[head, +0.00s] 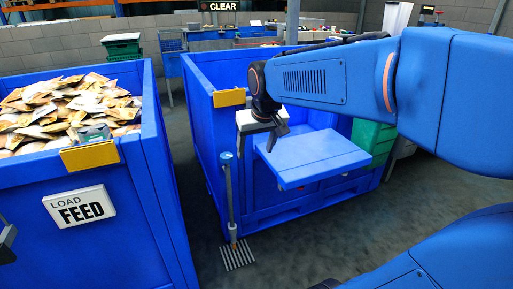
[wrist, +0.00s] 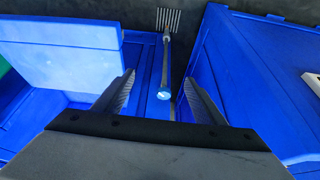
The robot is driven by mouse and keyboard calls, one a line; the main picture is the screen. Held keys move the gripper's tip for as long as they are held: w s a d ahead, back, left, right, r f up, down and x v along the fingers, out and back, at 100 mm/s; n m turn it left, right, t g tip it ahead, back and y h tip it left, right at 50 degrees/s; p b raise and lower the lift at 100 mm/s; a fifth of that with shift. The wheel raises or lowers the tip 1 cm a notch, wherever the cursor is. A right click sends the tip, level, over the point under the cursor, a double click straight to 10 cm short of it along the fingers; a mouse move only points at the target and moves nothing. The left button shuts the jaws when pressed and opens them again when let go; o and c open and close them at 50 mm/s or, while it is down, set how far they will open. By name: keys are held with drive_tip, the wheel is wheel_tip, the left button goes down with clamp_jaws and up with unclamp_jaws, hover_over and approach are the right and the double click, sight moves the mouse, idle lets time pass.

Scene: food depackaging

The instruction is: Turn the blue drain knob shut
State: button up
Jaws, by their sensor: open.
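The blue drain knob (head: 226,156) sits on top of an upright grey post (head: 229,200) that stands over a floor grate (head: 237,255), in front of the middle blue bin. In the wrist view the knob (wrist: 164,94) lies between my two fingers as seen from above, with its post running up the picture to the grate (wrist: 168,20). My gripper (head: 268,140) is up and to the right of the knob in the head view, apart from it. In the wrist view my gripper (wrist: 160,90) is open and empty, its fingers pointing toward the knob.
The middle blue bin (head: 200,100) has a lowered flap (head: 310,158) close to my gripper's right. A blue bin (head: 160,170) labelled "LOAD FEED" (head: 79,208), filled with packets (head: 70,103), stands at left. Green crates (head: 372,142) stand behind my arm. Floor around the grate is clear.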

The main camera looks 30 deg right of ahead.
approach(226, 155)
drive_tip(key=shift+n, duration=0.4)
drive_tip(key=x, duration=0.8)
drive_tip(key=shift+w+f, duration=0.1)
drive_tip(key=c, duration=1.1)
drive_tip(key=shift+o, duration=0.2)
